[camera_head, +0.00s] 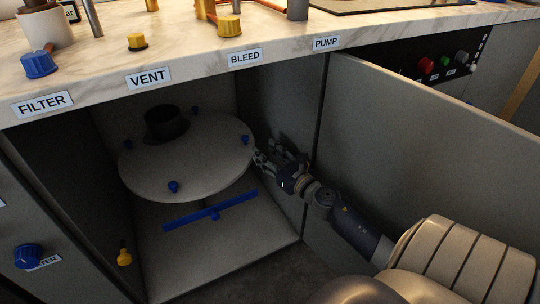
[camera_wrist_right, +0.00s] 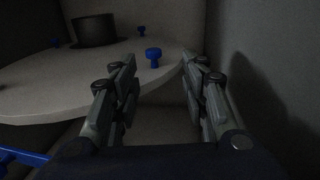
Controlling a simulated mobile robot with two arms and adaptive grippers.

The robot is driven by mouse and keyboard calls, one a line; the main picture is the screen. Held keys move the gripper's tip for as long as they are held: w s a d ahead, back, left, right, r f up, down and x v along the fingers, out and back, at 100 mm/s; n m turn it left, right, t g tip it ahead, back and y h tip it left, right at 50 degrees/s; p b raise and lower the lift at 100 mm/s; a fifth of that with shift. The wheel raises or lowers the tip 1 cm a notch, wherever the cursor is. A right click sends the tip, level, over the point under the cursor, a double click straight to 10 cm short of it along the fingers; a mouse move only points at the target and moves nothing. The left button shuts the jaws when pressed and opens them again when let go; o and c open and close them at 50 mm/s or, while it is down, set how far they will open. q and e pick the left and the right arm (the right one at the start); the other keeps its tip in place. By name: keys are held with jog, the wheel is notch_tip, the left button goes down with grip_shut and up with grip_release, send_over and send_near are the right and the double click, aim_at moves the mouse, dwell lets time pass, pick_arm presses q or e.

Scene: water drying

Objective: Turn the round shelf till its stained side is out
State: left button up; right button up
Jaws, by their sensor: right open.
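The round shelf (camera_head: 190,165) is a pale grey disc inside the open cabinet under the counter. Several blue knobs stand near its rim, and a dark cylinder (camera_head: 166,122) stands at its back. No stain shows clearly on the part in view. My right gripper (camera_head: 259,158) is at the shelf's right edge, close to a blue knob (camera_head: 245,140). In the right wrist view the shelf (camera_wrist_right: 60,90) lies ahead and to the left, and the blue knob (camera_wrist_right: 153,56) stands beyond the open, empty fingers (camera_wrist_right: 158,75). My left gripper is not in view.
The cabinet's right wall is close beside my right gripper. An open door panel (camera_head: 430,130) stands at the right. A yellow knob (camera_head: 124,257) is at the lower left.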

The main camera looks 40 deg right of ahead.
jog(key=shift+s, duration=0.55)
